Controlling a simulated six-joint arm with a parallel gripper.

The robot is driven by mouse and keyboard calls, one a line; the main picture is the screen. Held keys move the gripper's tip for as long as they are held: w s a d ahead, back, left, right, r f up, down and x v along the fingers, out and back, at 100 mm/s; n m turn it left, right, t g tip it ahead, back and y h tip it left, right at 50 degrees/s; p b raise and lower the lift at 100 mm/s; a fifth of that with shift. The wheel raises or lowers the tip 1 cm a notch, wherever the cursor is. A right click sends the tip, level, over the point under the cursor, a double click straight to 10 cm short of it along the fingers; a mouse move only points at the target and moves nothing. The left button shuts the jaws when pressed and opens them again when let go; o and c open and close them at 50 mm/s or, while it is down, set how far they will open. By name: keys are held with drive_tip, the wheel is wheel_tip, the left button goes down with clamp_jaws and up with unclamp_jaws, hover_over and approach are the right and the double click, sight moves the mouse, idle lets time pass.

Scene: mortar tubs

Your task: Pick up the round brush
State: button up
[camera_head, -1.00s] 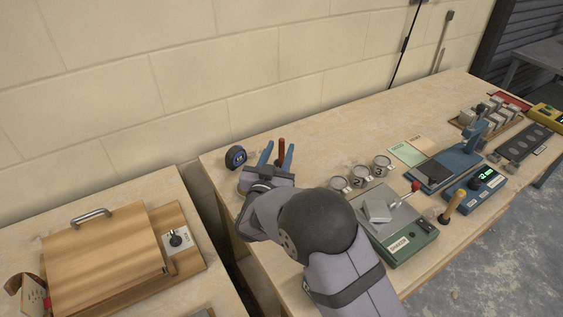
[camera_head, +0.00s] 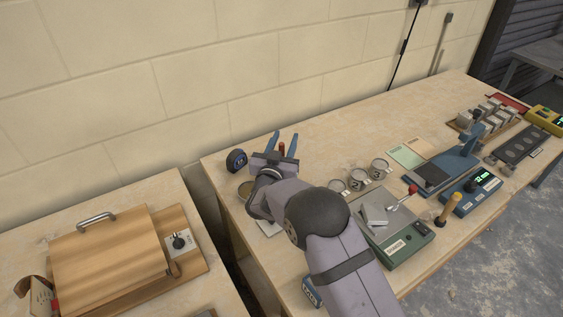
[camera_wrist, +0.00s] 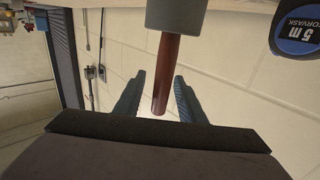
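The round brush shows as a red-brown handle (camera_head: 282,149) near the back edge of the bench, mostly hidden behind my gripper. In the wrist view the brown handle (camera_wrist: 167,72) extends from a grey cylinder (camera_wrist: 176,15); whether that is part of the brush or a holder, I cannot tell. My gripper (camera_head: 284,134) is open, with its two blue fingers apart. In the wrist view the gripper (camera_wrist: 159,79) has one finger on each side of the handle, with visible gaps. Neither finger appears to touch it; its exact depth between them is unclear.
A blue-black tape measure (camera_head: 237,160) stands left of my gripper. It also shows in the wrist view (camera_wrist: 297,32). Several small round cups (camera_head: 358,179) and a green-grey device (camera_head: 385,232) stand to the right. A wall runs behind; a gap separates the left table.

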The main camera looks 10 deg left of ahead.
drive_tip(key=shift+w, duration=0.1)
clamp_jaws()
